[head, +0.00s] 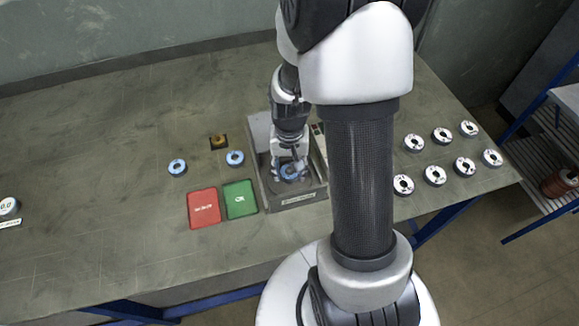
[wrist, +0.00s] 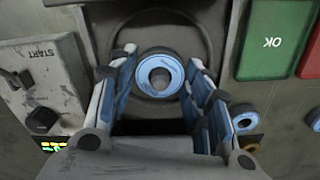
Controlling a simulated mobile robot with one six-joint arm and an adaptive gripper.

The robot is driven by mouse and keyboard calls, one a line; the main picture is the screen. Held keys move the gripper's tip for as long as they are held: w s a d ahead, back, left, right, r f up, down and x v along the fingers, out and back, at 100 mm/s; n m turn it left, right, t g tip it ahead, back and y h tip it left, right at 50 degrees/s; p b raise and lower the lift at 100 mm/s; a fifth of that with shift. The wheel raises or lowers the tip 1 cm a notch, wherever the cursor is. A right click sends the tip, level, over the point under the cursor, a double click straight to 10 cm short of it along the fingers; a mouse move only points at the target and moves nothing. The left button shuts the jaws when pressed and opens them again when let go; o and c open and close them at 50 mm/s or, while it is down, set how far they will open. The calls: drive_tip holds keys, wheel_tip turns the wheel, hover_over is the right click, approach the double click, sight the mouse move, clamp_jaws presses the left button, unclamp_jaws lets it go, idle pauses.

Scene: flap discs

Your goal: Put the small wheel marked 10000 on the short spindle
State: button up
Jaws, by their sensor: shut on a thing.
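In the head view my gripper (head: 290,166) points down into the open-topped machine (head: 262,140), and the held wheel (head: 291,175) shows partly. No marking on it is readable. Two more blue wheels (head: 177,167) (head: 235,158) lie left of the machine. I cannot identify a short spindle.
A red tray (head: 203,208) and a green tray (head: 239,199) marked OK lie left of the machine. A START panel (wrist: 42,75) is beside my gripper. The table's left is mostly clear.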

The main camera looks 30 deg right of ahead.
drive_tip(key=shift+f, duration=0.25)
drive_tip(key=o, duration=1.2)
drive_tip(key=shift+o, duration=1.1)
drive_tip(key=shift+r, duration=0.15)
wheel_tip(320, 180, up, 8)
drive_tip(key=p, duration=0.6)
drive_tip(key=shift+f, duration=0.35)
